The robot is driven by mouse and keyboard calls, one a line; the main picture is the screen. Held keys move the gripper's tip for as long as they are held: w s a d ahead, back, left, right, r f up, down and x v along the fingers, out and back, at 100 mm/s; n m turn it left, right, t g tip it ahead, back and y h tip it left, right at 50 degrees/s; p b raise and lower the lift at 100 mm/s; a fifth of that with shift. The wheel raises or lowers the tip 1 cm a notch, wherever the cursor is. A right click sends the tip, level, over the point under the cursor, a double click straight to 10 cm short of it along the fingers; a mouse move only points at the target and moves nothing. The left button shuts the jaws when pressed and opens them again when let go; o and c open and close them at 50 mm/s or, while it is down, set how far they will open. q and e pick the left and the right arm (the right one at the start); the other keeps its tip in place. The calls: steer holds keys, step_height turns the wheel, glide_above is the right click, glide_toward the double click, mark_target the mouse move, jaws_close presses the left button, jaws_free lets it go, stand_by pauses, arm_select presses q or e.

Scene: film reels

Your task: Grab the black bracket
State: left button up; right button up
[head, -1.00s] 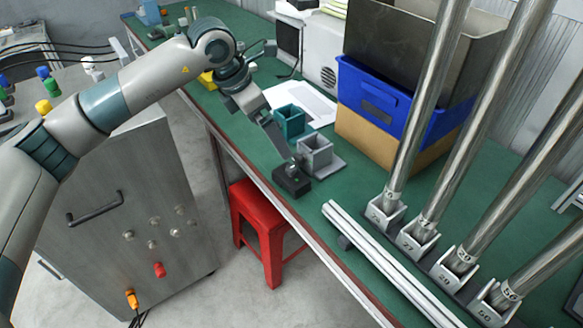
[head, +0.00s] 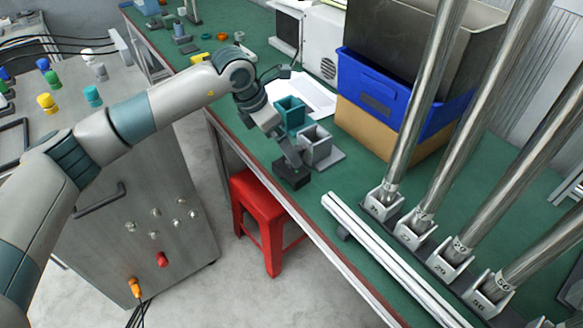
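The black bracket (head: 292,177) shows as a small dark block on the green table, near its front edge. My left gripper (head: 293,160) comes in from the left and points down at it. My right gripper is not in view.
A grey open box (head: 315,145) on a flat base stands right beside the bracket, with a teal box (head: 290,113) behind. A blue crate (head: 375,97) stands further right. White rails (head: 385,255) and metal poles (head: 415,110) fill the right. A red stool (head: 262,205) stands below the table edge.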

mark_target(288, 161)
arm_select(q)
steer(key=shift+p+x, duration=0.35)
steer(key=shift+x, duration=2)
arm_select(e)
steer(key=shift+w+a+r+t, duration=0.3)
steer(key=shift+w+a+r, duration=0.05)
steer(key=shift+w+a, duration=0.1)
arm_select(q)
steer(key=shift+w+d+f+p, duration=0.1)
steer(key=shift+f+p, duration=0.25)
steer(key=shift+f, duration=0.2)
steer(key=p+x, duration=0.1)
steer(key=x, duration=0.2)
steer(key=shift+w+f, duration=0.15)
steer(key=shift+f, duration=0.4)
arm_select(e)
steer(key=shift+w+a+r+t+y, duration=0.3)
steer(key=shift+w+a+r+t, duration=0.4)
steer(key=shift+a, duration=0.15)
arm_select(q)
steer(key=c, duration=1.2)
